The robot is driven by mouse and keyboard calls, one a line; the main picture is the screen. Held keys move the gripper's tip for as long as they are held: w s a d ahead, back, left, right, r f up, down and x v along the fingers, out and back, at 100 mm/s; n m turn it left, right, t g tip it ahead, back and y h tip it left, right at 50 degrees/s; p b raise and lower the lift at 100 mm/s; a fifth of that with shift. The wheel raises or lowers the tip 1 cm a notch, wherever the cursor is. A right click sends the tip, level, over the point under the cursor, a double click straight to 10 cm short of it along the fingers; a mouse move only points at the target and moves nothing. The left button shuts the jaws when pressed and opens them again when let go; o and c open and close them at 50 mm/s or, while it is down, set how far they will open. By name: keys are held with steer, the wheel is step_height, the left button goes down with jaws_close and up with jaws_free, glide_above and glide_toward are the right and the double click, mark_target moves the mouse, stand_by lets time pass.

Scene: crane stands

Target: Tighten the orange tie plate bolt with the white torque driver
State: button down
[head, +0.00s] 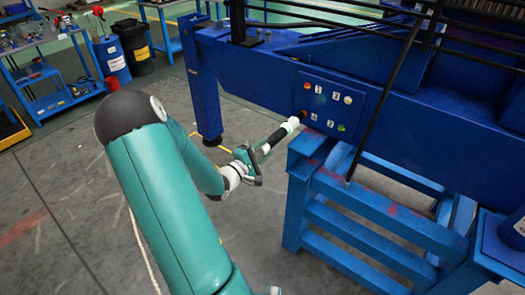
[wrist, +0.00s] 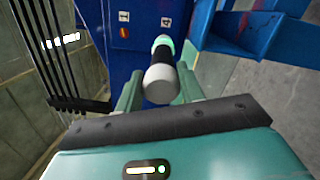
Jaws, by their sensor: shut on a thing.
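The white torque driver (head: 280,135) has white ends and a black grip band. My gripper (head: 256,157) is shut on it, and the driver points up and right towards the plate. In the wrist view its white rear end (wrist: 160,85) sits between my fingers (wrist: 160,92). The blue tie plate (head: 325,105) carries several coloured bolts with white number labels. The orange bolt (head: 306,86) appears at its upper left, above the driver's tip. The driver's front end looks close to the plate's lower left; contact cannot be told. In the wrist view the driver hides part of the plate (wrist: 140,42).
A blue slatted stand (head: 345,190) is right of my gripper, below the blue beam (head: 240,70). Black rods (head: 385,85) cross in front of the beam. A blue leg (head: 203,100) stands behind my arm. Open concrete floor (head: 55,170) lies at left.

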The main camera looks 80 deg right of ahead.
steer(key=shift+x, duration=0.9)
stand_by(2.7)
steer(key=shift+w, duration=0.1)
steer(key=shift+v, duration=2.6)
steer(key=shift+a+r, duration=0.1)
steer(key=shift+r, duration=0.1)
